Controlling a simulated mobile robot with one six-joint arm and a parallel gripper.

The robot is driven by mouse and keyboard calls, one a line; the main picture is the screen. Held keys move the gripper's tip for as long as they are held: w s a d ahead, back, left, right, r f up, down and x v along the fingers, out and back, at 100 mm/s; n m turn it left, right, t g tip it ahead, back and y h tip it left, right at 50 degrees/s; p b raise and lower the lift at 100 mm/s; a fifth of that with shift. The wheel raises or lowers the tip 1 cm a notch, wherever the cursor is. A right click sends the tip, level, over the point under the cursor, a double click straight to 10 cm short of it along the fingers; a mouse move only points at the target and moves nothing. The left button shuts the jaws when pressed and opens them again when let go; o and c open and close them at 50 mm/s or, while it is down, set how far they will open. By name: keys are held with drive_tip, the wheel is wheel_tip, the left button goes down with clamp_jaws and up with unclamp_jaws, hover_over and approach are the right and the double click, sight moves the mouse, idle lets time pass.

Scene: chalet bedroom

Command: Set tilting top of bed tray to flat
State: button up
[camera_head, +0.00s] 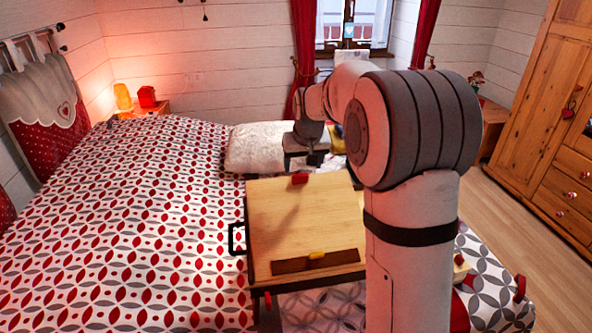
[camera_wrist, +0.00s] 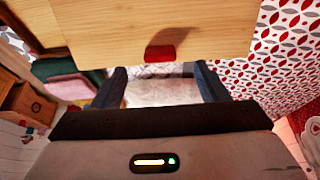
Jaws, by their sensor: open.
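The bed tray stands on the bed, with a light wooden tilting top (camera_head: 290,215) that appears sloped, its far edge higher than its near edge. A red tab (camera_head: 300,178) sits at the middle of the far edge. A dark ledge strip (camera_head: 290,265) with a yellow piece runs along the near edge. My gripper (camera_head: 306,160) is just beyond the far edge, above the tab. In the wrist view, my gripper (camera_wrist: 160,70) is open and empty, its two fingers apart. The red tab (camera_wrist: 160,52) lies between and just ahead of the fingertips, on the wooden top (camera_wrist: 200,25); contact is not visible.
A black side handle (camera_head: 236,239) sticks out left of the tray. A white pillow (camera_head: 258,150) lies behind the tray. The patterned bed (camera_head: 120,230) spreads to the left. My arm hides the tray's right side. A wooden wardrobe (camera_head: 548,130) stands at the right, with floor before it.

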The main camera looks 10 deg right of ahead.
sight(300, 174)
drive_tip(key=x, duration=0.3)
drive_tip(key=w+x, duration=0.1)
drive_tip(key=x, duration=0.4)
drive_tip(key=shift+w+f+p, duration=0.1)
drive_tip(key=shift+w+p, duration=0.2)
drive_tip(key=shift+w, duration=0.05)
drive_tip(key=shift+c, duration=0.5)
